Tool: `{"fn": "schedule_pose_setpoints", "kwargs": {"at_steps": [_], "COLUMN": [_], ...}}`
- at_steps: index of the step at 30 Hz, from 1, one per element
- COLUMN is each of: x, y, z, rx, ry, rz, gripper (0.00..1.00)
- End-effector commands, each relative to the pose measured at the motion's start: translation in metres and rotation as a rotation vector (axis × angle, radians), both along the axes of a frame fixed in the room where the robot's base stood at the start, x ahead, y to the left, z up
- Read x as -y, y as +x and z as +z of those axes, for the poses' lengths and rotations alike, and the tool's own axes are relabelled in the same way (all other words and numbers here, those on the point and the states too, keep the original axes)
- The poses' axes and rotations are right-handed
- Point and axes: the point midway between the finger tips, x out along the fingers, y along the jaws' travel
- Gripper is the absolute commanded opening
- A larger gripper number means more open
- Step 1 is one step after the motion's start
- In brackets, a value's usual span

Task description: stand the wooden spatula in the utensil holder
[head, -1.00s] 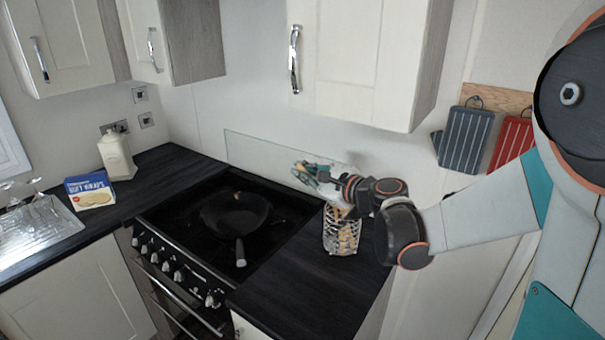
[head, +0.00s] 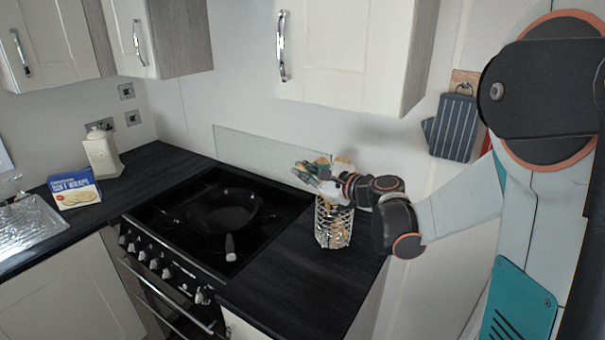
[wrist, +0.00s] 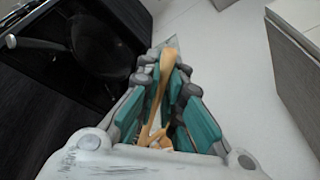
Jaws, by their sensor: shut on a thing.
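The utensil holder (head: 322,228) is a shiny patterned metal container standing on the dark worktop right of the hob. My gripper (head: 310,174) is just above the holder in the head view, its teal and grey fingers pointing left. In the wrist view my gripper (wrist: 165,85) is shut on the wooden spatula (wrist: 162,88), a tan piece running lengthwise between the fingers. A tan part also shows behind the gripper in the head view (head: 342,164). The hand and wrist cover the holder's upper right side. I cannot tell whether the spatula is inside the holder.
A black frying pan (head: 222,208) sits on the hob, its handle toward the front. A wall cabinet (head: 345,45) hangs above my gripper. A blue box (head: 75,188) and a cream canister (head: 102,153) stand at the left. The worktop (head: 290,285) before the holder is clear.

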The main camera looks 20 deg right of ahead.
Motion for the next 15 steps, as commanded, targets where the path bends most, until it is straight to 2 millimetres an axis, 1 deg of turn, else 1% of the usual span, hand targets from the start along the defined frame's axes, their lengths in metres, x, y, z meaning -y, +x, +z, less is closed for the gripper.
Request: {"fn": "schedule_pose_setpoints", "kwargs": {"at_steps": [1,15], "x": [0.002,0.018], "y": [0.001,0.011], "z": [-0.004,-0.027], "rx": [0.000,0.000], "ry": [0.000,0.000], "rz": [0.000,-0.001], "gripper": [0.00,0.00]}}
